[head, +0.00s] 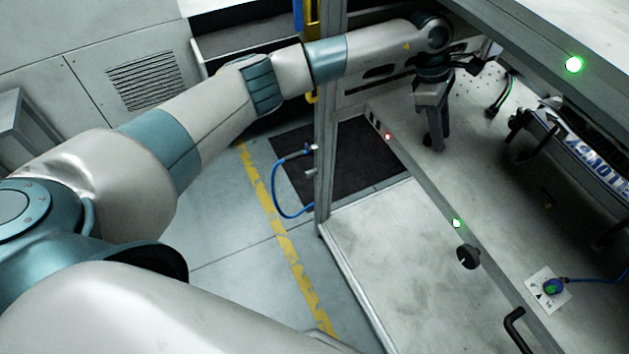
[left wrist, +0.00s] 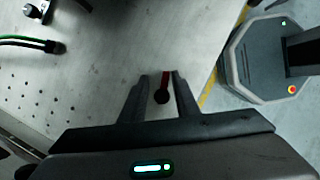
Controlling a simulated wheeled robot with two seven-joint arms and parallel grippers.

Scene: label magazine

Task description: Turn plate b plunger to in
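In the head view my left gripper (head: 436,145) points down over the metal deck, near a small red light (head: 388,135); this plunger is not distinguishable there. Another black knob (head: 468,256) sits on the deck's front edge beside a green light (head: 456,223). I cannot read which one is plate b. My right gripper is out of view.
A white dial plate (head: 534,281) with a blue-green knob and blue hose is on the deck at lower right. A black handle (head: 514,322) is on the front edge. A metal post (head: 326,120) stands left of the deck. An overhead panel has a green light (head: 573,65).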

